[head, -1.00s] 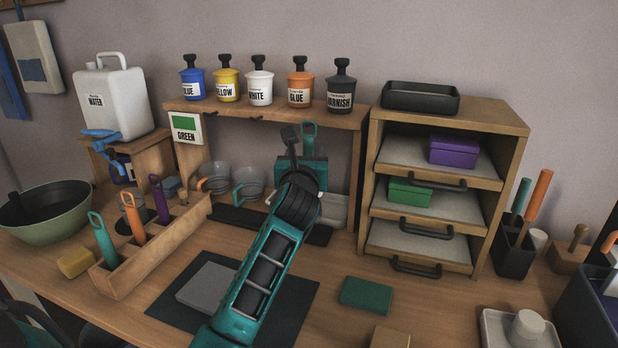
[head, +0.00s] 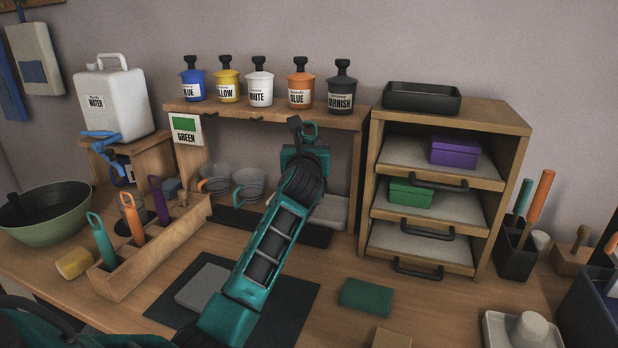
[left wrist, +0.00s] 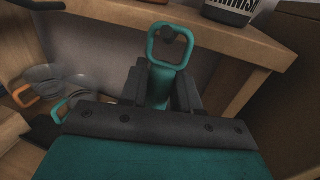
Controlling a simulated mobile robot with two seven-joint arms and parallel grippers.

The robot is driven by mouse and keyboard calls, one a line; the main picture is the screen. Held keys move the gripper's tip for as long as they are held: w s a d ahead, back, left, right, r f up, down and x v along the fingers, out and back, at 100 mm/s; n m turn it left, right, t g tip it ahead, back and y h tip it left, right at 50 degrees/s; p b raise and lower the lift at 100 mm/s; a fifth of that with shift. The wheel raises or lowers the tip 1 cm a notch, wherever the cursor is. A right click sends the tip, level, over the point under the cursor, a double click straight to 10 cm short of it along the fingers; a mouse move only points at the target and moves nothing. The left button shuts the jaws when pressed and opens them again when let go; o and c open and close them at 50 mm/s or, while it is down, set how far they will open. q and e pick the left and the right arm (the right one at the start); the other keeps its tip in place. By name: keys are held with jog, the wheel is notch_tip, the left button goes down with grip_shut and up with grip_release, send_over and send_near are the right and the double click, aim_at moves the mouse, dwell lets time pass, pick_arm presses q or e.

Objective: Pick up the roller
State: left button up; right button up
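My left gripper (left wrist: 162,88) has one dark finger on each side of the teal stem below the loop. The fingers look parted, with the stem between them; whether they touch it is unclear. The roller's lower part is hidden behind my gripper. My right gripper is not in view.
The wooden shelf (head: 345,121) above carries several labelled jars. A drawer unit (head: 372,190) stands close on the right. Cups (head: 249,183) sit below on the left. A wooden rack (head: 155,258) holds looped tools. The front table has clear patches.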

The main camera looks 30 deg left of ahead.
pick_arm(q)
grip_shut()
